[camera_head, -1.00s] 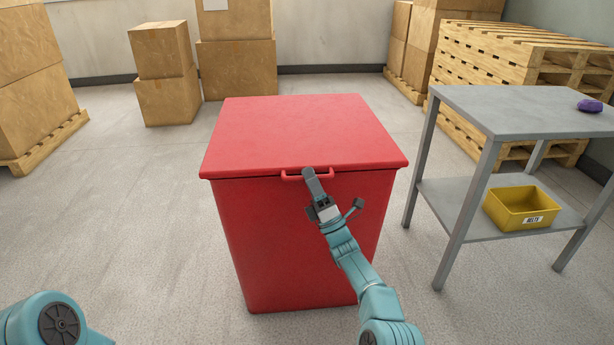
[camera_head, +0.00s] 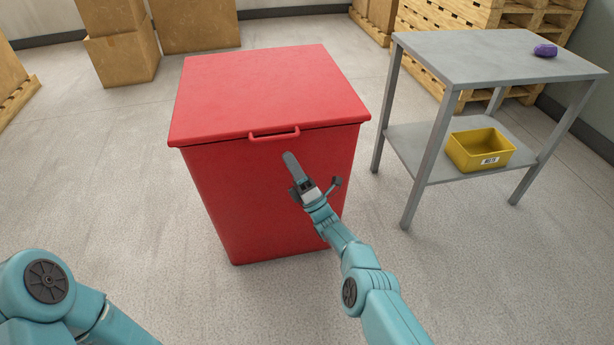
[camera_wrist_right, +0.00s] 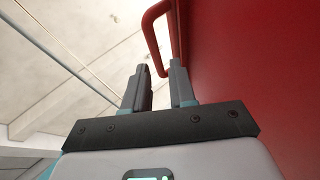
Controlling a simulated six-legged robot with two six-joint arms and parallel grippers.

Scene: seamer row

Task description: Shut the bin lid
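The red bin (camera_head: 268,195) stands in the middle of the head view. Its lid (camera_head: 268,90) lies flat across the top, with a thin dark line under its front edge. A red handle (camera_head: 274,133) sticks out at the lid's front; it also shows in the right wrist view (camera_wrist_right: 151,32). My right gripper (camera_head: 290,160) is in front of the bin, just below and right of the handle and apart from it. In the wrist view its two fingers (camera_wrist_right: 160,85) stand apart with nothing between them. My left gripper is out of view; only its arm shows at bottom left.
A grey table (camera_head: 485,58) stands right of the bin, with a purple object (camera_head: 545,50) on top and a yellow box (camera_head: 480,150) on its lower shelf. Cardboard boxes (camera_head: 122,58) and wooden pallets (camera_head: 440,30) are behind. The floor left of the bin is clear.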

